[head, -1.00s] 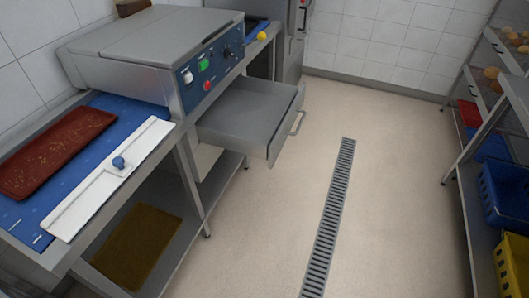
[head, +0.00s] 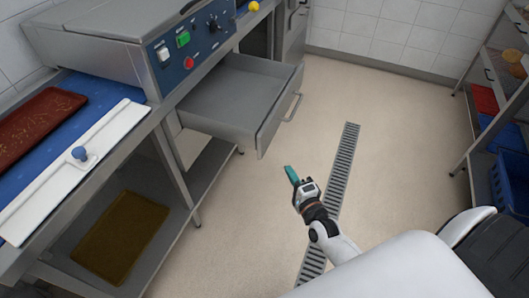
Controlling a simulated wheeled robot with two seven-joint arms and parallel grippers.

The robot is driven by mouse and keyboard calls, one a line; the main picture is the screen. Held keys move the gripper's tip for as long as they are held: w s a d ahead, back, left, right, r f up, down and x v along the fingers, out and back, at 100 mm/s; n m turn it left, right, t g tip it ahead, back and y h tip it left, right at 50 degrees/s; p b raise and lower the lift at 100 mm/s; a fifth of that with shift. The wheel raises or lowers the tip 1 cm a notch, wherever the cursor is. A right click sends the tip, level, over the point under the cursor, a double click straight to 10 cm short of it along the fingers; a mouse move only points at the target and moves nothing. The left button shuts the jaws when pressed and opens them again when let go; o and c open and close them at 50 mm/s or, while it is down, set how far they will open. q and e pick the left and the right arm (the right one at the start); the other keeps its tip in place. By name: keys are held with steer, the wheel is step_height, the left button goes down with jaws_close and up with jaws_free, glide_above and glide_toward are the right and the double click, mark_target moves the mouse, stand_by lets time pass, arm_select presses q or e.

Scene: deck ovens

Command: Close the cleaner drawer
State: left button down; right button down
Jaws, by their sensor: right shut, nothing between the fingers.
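The drawer (head: 227,102) is grey metal and stands pulled out below the oven-like machine (head: 105,35) with the blue control panel. Its front panel (head: 278,110) carries a bar handle (head: 292,107) and faces right. The inside that shows looks empty. My right gripper (head: 291,174) is shut and empty, with teal fingertips. In the picture it is below the drawer front and apart from it, over the floor and beside the drain. My left gripper is out of view.
A blue surface with a red-brown tray (head: 35,125) and a white board (head: 72,170) lies left. A lower shelf holds a brown mat (head: 120,237). The floor drain (head: 345,165) is flush. A rack with a blue crate (head: 510,185) stands right. Floor around the drawer front is clear.

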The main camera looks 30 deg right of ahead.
glide_toward(264, 144)
steer(key=w+d, duration=0.3)
steer(key=shift+w+a+p, duration=0.45)
steer(key=shift+w+a, duration=0.7)
steer(key=shift+w, duration=0.3)
